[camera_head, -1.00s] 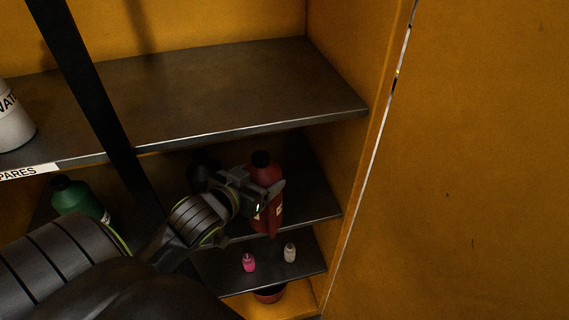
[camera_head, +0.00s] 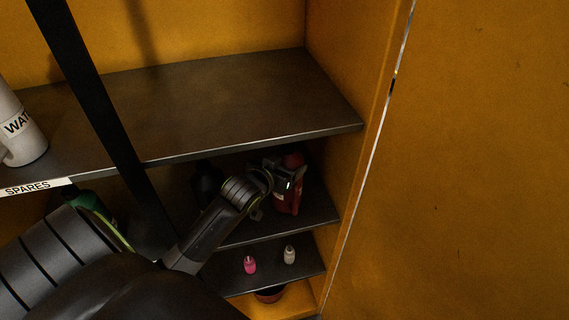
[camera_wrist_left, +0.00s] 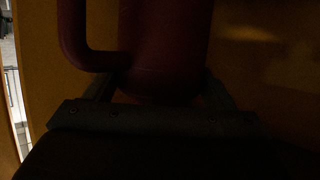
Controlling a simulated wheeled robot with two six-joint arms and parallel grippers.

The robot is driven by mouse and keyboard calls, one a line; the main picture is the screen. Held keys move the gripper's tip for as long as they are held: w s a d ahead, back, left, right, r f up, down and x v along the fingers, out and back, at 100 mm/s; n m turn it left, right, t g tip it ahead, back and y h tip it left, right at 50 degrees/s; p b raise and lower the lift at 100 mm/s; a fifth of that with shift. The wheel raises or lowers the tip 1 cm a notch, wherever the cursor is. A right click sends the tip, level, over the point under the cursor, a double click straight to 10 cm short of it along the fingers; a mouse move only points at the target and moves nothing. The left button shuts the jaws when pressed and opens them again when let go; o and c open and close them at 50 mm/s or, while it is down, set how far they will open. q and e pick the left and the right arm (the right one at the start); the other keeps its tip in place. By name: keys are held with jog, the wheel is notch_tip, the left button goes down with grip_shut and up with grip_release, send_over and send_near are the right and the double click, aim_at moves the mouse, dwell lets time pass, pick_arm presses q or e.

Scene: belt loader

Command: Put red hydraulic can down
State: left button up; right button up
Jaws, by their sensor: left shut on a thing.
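The red hydraulic can (camera_head: 287,200) is at the right end of the middle shelf (camera_head: 321,211), under the upper shelf. My left gripper (camera_head: 285,184) is shut on it, reaching in from the left and partly covering its front. In the left wrist view the can (camera_wrist_left: 165,50) fills the upper middle, dark red with a handle on its left, between the fingers of my left gripper (camera_wrist_left: 160,100). The can looks about upright. I cannot tell whether its base touches the shelf. My right gripper is not in view.
The upper shelf (camera_head: 230,105) is close above the can, with the orange cabinet side wall (camera_head: 340,150) to its right. A dark bottle (camera_head: 206,181) stands left of it. A green bottle (camera_head: 85,200) is further left. Pink (camera_head: 250,265) and white (camera_head: 289,255) small bottles stand below.

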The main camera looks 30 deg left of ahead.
pick_arm(q)
jog(key=shift+f, duration=0.5)
jog(key=o, duration=1.6)
jog(key=shift+f, duration=0.2)
jog(key=o, duration=0.4)
jog(key=shift+s, duration=0.1)
jog(key=shift+r, duration=0.15)
jog(key=shift+b+v, duration=1.65)
jog(key=shift+v, duration=4.4)
